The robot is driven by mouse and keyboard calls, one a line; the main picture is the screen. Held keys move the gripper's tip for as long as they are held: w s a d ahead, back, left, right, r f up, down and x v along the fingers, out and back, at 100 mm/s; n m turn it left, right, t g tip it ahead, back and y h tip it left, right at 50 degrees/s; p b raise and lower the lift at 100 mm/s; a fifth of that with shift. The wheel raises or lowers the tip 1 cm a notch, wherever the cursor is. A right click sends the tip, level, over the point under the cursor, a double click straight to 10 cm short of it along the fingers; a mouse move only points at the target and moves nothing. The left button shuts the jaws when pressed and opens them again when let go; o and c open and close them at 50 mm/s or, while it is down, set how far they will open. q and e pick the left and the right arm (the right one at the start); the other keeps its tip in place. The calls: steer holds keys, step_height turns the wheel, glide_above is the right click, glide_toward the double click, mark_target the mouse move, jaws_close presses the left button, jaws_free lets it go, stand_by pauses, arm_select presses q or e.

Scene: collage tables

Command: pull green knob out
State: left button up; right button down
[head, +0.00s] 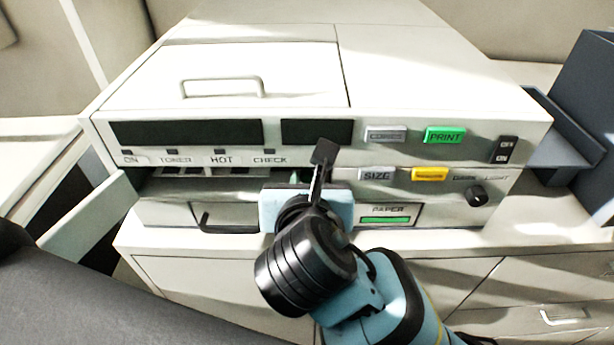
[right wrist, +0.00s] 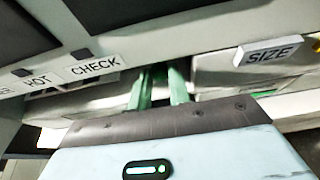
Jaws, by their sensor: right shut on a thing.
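The green knob (right wrist: 178,85) shows only in part, as green pieces in the slot under the copier's front panel, between the CHECK and SIZE labels in the right wrist view. In the head view just a sliver of green shows beside my right gripper (head: 303,178). That gripper reaches into the slot and is shut on the green knob; its fingertips are mostly hidden. The white copier (head: 420,80) stands on a white cabinet. My left gripper is not in view.
A green PRINT button (head: 445,136), a yellow button (head: 430,174) and a black dial (head: 476,196) are on the copier's right front. A dark handle (head: 215,224) sits low on its left front. A blue-grey bin (head: 590,90) stands at the right.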

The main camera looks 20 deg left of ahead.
steer(key=shift+s+d, duration=0.15)
steer(key=shift+s, duration=0.4)
steer(key=shift+s+d, duration=0.15)
steer(key=shift+s, duration=0.4)
steer(key=c, duration=1.2)
jaws_free()
steer(key=shift+c, duration=0.2)
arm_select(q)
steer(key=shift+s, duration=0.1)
